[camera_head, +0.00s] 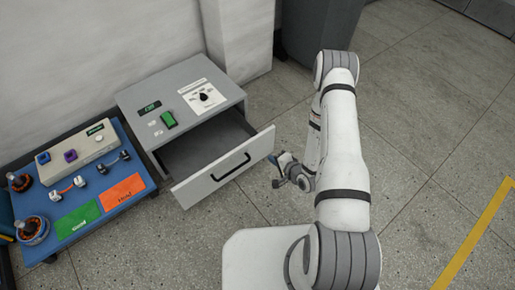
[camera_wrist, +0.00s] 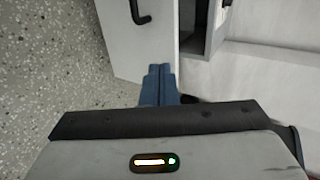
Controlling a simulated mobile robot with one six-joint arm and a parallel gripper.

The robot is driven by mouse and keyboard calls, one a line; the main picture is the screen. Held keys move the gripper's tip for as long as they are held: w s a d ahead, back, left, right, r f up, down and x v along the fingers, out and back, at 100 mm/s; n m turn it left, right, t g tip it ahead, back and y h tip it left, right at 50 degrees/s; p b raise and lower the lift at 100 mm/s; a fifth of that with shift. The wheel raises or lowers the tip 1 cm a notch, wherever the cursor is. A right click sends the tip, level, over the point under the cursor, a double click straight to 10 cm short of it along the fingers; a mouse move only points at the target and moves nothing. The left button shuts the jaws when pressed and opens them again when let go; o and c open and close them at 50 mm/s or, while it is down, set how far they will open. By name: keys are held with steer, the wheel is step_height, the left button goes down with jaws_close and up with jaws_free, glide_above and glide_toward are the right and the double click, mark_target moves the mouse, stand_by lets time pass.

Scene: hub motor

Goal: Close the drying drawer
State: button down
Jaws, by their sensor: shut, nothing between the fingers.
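The drying drawer (camera_head: 200,181) is pulled out of the grey cabinet (camera_head: 142,99); its inside is dark and looks empty where visible. Its pale front panel has a black bar handle (camera_head: 231,166). My gripper (camera_head: 272,157) is shut and empty, beside the right end of the front panel. In the wrist view the blue closed fingertips (camera_wrist: 158,70) are close to the edge of the drawer front (camera_wrist: 120,45). I cannot tell if they touch it. The handle (camera_wrist: 140,12) shows at the top of that view.
The cabinet top carries a dial (camera_head: 204,97) and a green switch (camera_head: 168,119). To the left a blue workbench (camera_head: 126,197) holds motor parts and green and orange mats. A dark bin (camera_head: 318,30) stands behind my arm. Floor in front of the drawer is clear.

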steer(key=b, duration=0.4)
glide_toward(250, 144)
steer(key=x, duration=0.5)
steer(key=shift+s+f, duration=0.15)
steer(key=shift+f, duration=0.3)
steer(key=shift+w+a+b, duration=0.35)
steer(key=shift+w+a, duration=0.1)
steer(key=shift+w, duration=0.2)
steer(key=shift+r, duration=0.1)
